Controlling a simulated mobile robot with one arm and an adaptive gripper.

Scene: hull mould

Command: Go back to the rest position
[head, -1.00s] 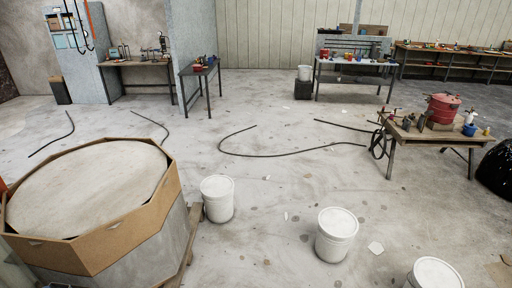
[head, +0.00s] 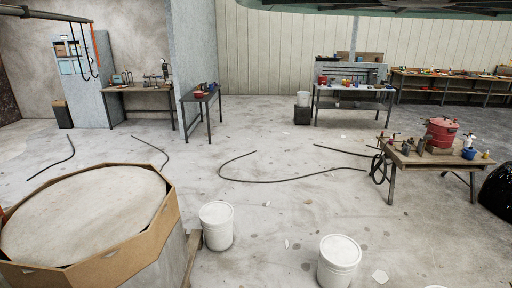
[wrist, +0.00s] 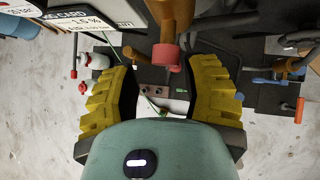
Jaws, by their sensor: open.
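My gripper (wrist: 162,75) shows only in the wrist view. Its two yellow ribbed fingers are spread apart with a gap between them, and nothing is clearly held. Beyond the fingers is a dark surface (wrist: 150,75) with mixed items. A brown cylindrical part with a red end (wrist: 166,56) lies in line with the gap, and I cannot tell how far it is from the fingers. White labels with black print (wrist: 85,18) are at the upper left. My gripper is not seen in the head view.
A large octagonal container (head: 110,268) stands at the lower left. White buckets (head: 216,226) stand on the floor beside and right of it. A dark hose (head: 270,181) lies mid-floor. A wooden table (head: 395,157) with a red pot (head: 440,132) is at right. Open concrete floor lies between.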

